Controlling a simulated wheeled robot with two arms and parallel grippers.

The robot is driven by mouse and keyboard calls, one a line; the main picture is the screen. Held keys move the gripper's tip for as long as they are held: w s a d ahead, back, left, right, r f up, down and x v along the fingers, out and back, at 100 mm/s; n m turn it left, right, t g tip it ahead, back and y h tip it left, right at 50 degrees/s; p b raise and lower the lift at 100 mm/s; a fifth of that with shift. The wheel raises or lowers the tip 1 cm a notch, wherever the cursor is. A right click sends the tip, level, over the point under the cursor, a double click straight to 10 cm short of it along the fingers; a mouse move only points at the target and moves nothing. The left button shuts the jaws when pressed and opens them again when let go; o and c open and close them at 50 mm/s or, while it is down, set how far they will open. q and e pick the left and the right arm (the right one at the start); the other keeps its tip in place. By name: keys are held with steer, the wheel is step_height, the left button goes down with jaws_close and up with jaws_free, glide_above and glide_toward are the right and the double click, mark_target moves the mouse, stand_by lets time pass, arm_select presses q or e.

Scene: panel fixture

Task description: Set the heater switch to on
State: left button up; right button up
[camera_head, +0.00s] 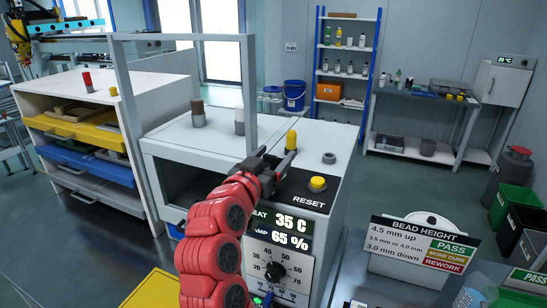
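The white machine's front panel has a display (282,228) reading 35 C and 65 %, with its row labels partly covered by my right arm. Below it is a black dial (275,271) with a numbered scale. A small green-lit part (258,300) shows at the bottom edge, partly cut off; I cannot tell whether it is the heater switch. No switch labelled heater is readable. My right gripper (276,158) is above the panel, left of the yellow RESET button (317,183). Its fingers look apart, with nothing seen between them. My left gripper is not in view.
A yellow-topped cylinder (291,140) is just behind my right gripper. A bead height sign (424,241) stands to the right. A drawer cabinet (125,95) is at the left.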

steer(key=shift+o, duration=1)
steer(key=v, duration=1.7)
steer(key=shift+s, duration=0.15)
steer(key=shift+a, duration=0.15)
